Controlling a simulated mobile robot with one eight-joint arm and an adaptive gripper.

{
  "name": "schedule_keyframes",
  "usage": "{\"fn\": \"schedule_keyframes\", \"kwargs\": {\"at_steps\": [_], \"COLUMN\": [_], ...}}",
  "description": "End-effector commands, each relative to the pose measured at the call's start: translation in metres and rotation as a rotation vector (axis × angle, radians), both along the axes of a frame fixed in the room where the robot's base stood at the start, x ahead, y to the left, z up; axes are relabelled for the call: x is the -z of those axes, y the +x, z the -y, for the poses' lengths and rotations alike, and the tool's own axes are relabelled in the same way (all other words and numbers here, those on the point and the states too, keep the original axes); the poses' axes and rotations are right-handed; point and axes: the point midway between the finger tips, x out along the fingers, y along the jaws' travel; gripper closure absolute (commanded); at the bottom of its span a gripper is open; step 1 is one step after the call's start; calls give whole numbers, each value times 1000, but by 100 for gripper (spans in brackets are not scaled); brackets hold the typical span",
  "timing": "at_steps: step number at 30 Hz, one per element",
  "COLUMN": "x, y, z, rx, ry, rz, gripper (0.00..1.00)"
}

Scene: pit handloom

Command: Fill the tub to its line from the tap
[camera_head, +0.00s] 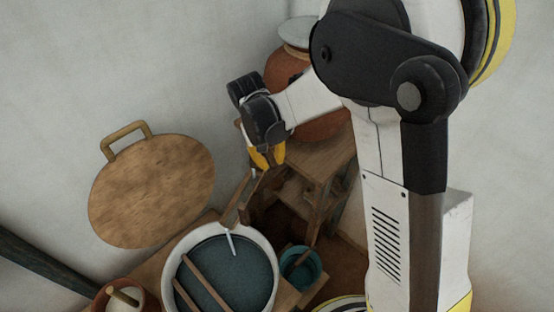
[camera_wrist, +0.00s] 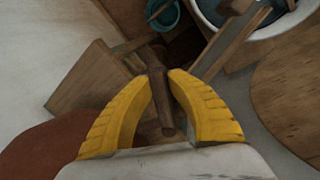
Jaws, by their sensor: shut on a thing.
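The tub (camera_head: 268,247), white-rimmed with dark blue-green liquid (camera_head: 235,270) inside, stands low at the centre; its rim also shows at the top right of the wrist view (camera_wrist: 283,26). I cannot make out a fill line. A thin pale streak (camera_head: 231,243), which looks like water, runs from the end of a wooden spout (camera_head: 236,203) at the tub's far edge. My gripper (camera_head: 266,160) is above and behind the spout. In the wrist view its yellow fingers (camera_wrist: 171,80) are shut on a dark wooden peg (camera_wrist: 161,98), seemingly the tap handle.
A lidded clay pot (camera_head: 285,65) stands behind my arm by a wooden stand (camera_head: 318,160). A small teal pot (camera_head: 301,268) is right of the tub. Wooden sticks (camera_head: 205,281) lie across the tub. A round wooden lid (camera_head: 150,195) leans at the left wall.

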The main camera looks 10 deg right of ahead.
Motion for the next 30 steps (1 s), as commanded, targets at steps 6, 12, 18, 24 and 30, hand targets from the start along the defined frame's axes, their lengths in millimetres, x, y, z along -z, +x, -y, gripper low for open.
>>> {"fn": "schedule_keyframes", "kwargs": {"at_steps": [6,12,18,24,30], "x": [0,0,0,-13,-55], "y": [0,0,0,0,-2], "z": [-1,-1,0,-3,-11], "rx": [7,6,6,5,6], "ry": [1,1,1,1,1], "rz": [-1,-1,0,0,0], "gripper": [100,57,57,57,57]}}
